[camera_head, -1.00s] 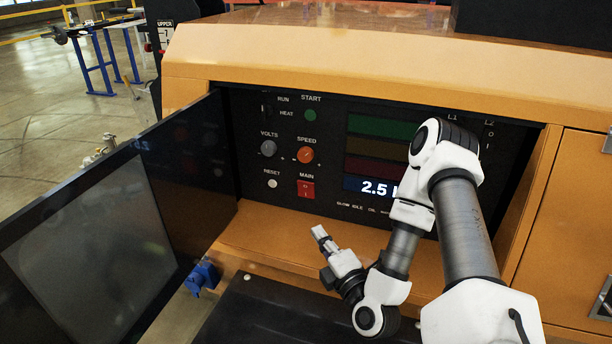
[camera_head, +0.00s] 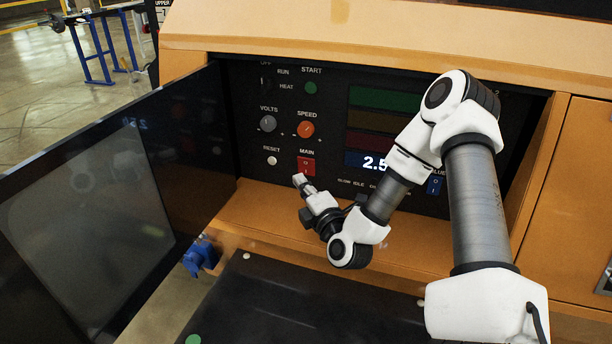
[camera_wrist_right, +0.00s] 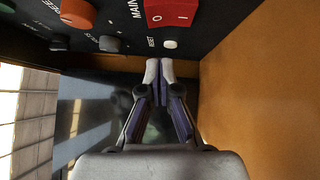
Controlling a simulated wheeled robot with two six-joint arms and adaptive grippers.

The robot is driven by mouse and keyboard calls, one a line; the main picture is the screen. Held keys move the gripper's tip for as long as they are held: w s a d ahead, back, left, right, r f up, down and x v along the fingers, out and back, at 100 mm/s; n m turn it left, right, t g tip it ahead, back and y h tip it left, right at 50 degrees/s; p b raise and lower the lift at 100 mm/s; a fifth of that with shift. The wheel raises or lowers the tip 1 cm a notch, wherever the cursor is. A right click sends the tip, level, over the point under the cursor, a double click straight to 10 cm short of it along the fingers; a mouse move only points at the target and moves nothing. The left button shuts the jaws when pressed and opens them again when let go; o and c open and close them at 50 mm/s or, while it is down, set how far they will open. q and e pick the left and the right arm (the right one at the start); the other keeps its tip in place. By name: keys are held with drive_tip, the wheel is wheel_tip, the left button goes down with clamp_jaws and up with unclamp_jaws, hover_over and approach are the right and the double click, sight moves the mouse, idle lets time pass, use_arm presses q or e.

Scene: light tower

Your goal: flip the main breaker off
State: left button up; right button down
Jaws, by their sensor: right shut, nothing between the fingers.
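The main breaker is a red rocker switch (camera_head: 306,166) marked O and I, under the label MAIN on the black control panel (camera_head: 245,130). It also shows in the right wrist view (camera_wrist_right: 172,13), at the top. My right gripper (camera_head: 299,179) is shut and empty. In the head view its fingertips are just below and left of the red switch, overlapping its lower edge. In the right wrist view the fingertips (camera_wrist_right: 159,66) are below the switch, with a visible gap. I cannot tell which way the rocker is pressed. My left gripper is not in view.
A white reset button (camera_head: 272,160), a volts knob (camera_head: 268,124) and an orange speed knob (camera_head: 306,129) sit close to the switch. A dark open door (camera_head: 100,190) stands on the left. An orange ledge (camera_head: 260,207) runs below the panel.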

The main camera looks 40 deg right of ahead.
sight(299, 162)
drive_tip(key=d, duration=0.1)
drive_tip(key=w+d, duration=0.1)
drive_tip(key=w+d+p, duration=0.1)
drive_tip(key=d, duration=0.1)
drive_tip(key=shift+r, duration=0.4)
drive_tip(key=shift+w+a, duration=0.15)
drive_tip(key=shift+w, duration=0.05)
